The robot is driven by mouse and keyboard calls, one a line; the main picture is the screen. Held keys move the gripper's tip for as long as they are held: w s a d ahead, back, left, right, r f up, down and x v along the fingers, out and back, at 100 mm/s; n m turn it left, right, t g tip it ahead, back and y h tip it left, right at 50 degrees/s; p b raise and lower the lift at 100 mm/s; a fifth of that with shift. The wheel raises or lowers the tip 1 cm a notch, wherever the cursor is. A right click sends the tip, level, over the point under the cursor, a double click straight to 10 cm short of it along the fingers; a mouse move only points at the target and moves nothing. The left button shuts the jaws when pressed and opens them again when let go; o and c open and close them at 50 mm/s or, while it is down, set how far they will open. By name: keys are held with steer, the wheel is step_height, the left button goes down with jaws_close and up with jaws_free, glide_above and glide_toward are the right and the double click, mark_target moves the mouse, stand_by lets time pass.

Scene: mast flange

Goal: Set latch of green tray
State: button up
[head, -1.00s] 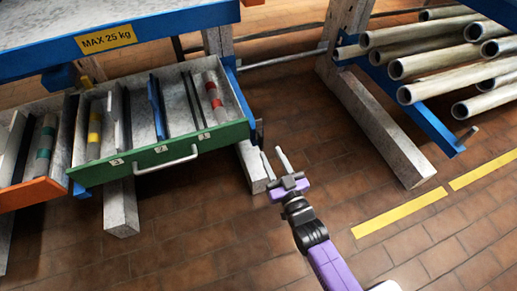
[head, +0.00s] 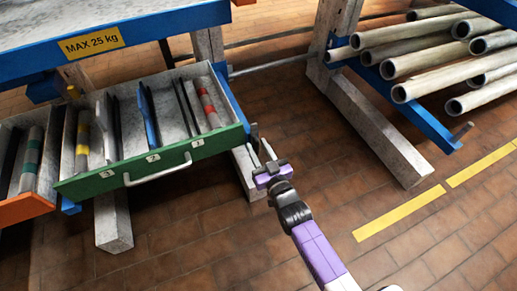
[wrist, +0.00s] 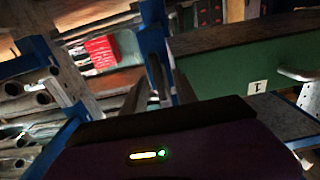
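The green tray (head: 150,160) is a pulled-out drawer with a green front, a pale handle (head: 158,170) and small number labels. Its front also shows in the wrist view (wrist: 225,72) at the right. A small dark upright piece, seemingly the latch (head: 254,131), stands at the tray's right front corner. My gripper (head: 261,151) is just below and in front of that piece. In the wrist view its two fingers (wrist: 158,92) stand apart with no object clearly held between them. I cannot tell whether a finger touches the latch.
An orange-fronted tray (head: 25,207) is left of the green one. A blue bench edge labelled MAX 25 kg (head: 92,43) overhangs both. Grey pipes (head: 430,60) lie on a blue rack at upper right. Floor with yellow stripes (head: 400,213) is clear at lower right.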

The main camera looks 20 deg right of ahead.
steer(key=shift+c, duration=0.4)
jaws_close()
stand_by(0.9)
